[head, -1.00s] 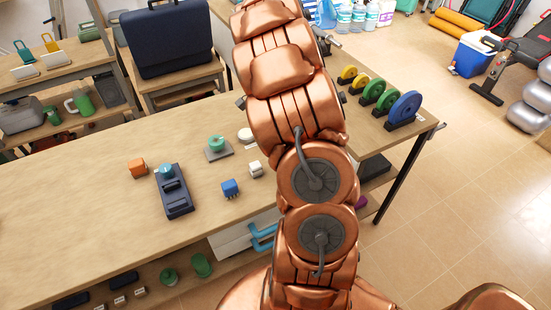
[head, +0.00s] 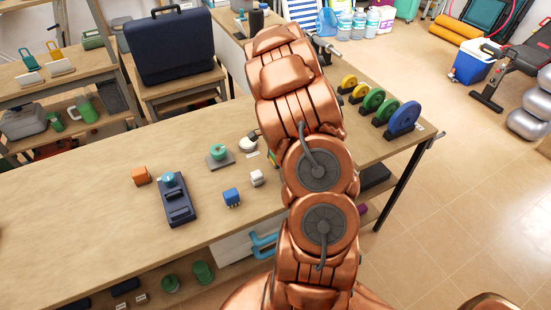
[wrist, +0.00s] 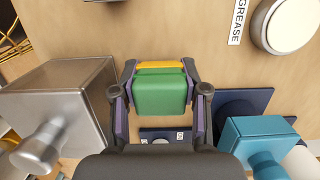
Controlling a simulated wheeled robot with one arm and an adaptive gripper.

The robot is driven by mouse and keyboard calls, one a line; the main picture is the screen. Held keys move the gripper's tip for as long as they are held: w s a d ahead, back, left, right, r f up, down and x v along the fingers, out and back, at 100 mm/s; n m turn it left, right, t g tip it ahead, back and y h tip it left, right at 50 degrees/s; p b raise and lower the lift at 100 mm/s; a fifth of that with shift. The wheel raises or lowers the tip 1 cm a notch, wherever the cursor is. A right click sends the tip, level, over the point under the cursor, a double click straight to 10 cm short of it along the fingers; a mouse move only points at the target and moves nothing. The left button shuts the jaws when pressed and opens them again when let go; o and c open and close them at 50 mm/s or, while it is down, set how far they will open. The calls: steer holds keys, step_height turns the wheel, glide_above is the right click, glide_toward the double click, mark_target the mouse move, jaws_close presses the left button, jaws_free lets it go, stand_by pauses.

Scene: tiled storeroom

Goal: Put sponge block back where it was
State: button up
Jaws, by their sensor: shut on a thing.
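The sponge block (wrist: 160,95), green with a yellow layer, is between the two fingers of my gripper (wrist: 160,88) in the wrist view. My gripper is shut on it, with a finger touching each side. Wooden tabletop shows behind the block. In the head view my copper arm hides most of the gripper; a small green and yellow bit of the block shows at the arm's left edge. I cannot tell how high the block is above the table.
In the wrist view a metal box with a knob (wrist: 60,100) is left, a teal knobbed block (wrist: 258,135) right, and a GREASE label (wrist: 238,22) with a round white-topped thing (wrist: 288,25) upper right. In the head view coloured discs (head: 403,118) stand right; the table's left is clear.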

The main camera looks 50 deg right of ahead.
steer(key=shift+f, duration=0.7)
steer(key=shift+f, duration=0.15)
steer(key=o, duration=1.1)
